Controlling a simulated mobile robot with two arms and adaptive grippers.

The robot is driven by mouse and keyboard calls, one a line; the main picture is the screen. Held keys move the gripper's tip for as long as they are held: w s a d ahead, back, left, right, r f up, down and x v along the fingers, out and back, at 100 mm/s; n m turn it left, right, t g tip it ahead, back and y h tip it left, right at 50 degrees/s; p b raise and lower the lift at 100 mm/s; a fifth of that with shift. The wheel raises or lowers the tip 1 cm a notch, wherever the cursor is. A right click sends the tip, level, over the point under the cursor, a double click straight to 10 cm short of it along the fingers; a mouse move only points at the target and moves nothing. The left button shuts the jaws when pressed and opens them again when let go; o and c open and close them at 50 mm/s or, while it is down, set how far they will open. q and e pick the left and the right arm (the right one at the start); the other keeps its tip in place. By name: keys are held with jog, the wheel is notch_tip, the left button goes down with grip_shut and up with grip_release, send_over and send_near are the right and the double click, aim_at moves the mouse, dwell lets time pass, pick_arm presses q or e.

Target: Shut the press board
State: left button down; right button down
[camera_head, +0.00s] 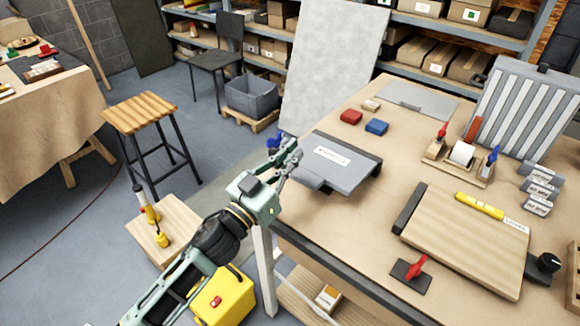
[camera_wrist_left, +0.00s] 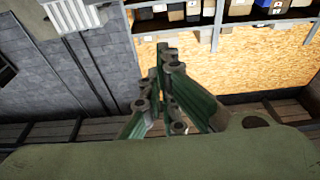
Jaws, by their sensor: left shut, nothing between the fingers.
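A flat grey board (camera_head: 340,170) with a white label and dark edges lies at the left edge of the workbench. It looks like the press board, but its label is too small to read surely. Its top lies nearly flat; I cannot tell whether a gap remains beneath it. My left gripper (camera_head: 290,157) is at the board's left side, close to its edge; contact cannot be told. Its fingers are together and empty, also in the left wrist view (camera_wrist_left: 165,75). The board does not show in the wrist view. My right gripper is not in view.
The workbench (camera_head: 330,236) also bears a red block (camera_head: 351,117), a blue block (camera_head: 377,127), an upright ribbed grey panel (camera_head: 525,105) and a wooden board (camera_head: 465,245) with a yellow level (camera_head: 479,205). A stool (camera_head: 140,111) and yellow case (camera_head: 222,297) stand on the floor.

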pick_arm(q)
jog(key=f, duration=0.4)
jog(key=shift+s+a, duration=0.25)
jog(key=shift+s, duration=0.05)
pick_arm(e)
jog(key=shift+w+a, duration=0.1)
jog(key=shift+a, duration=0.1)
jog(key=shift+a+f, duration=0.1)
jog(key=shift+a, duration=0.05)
